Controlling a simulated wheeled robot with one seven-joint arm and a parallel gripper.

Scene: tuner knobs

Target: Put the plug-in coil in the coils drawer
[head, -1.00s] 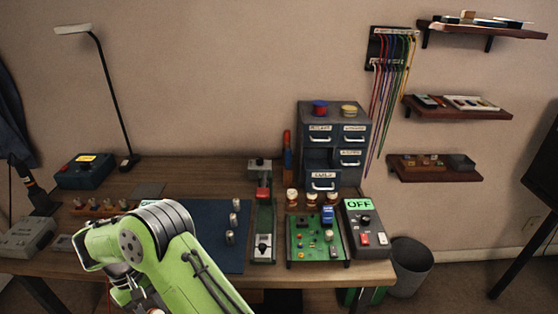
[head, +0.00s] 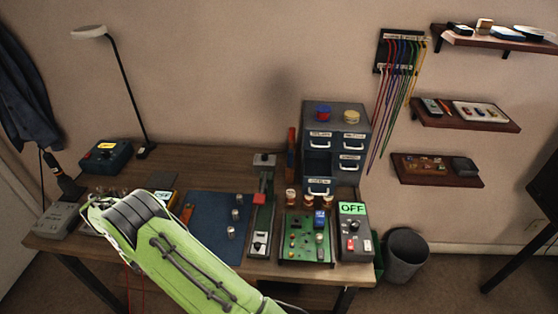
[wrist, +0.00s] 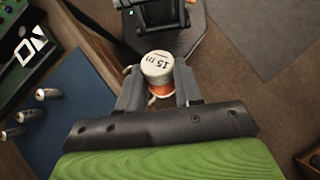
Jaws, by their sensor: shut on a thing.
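The plug-in coil (wrist: 158,66), with a white top marked "15 m" and an orange lower part, sits between the fingers of my gripper (wrist: 160,92) in the wrist view. My gripper is shut on it, with brown floor below. In the head view my green arm hides the gripper and the held coil. The coils drawer (head: 319,187) is the lower left drawer of the grey-blue cabinet (head: 361,118) at the back of the bench. It is pulled out; its label is too small to read surely now. My gripper is well apart from it.
Three coil-like pieces (head: 309,200) stand behind the green circuit board (head: 306,240). A grey box reading OFF (head: 353,230) is to its right. A key-like device (head: 260,215) and a blue mat (head: 205,212) with metal cylinders lie left. A lamp (head: 115,80) stands at the back left.

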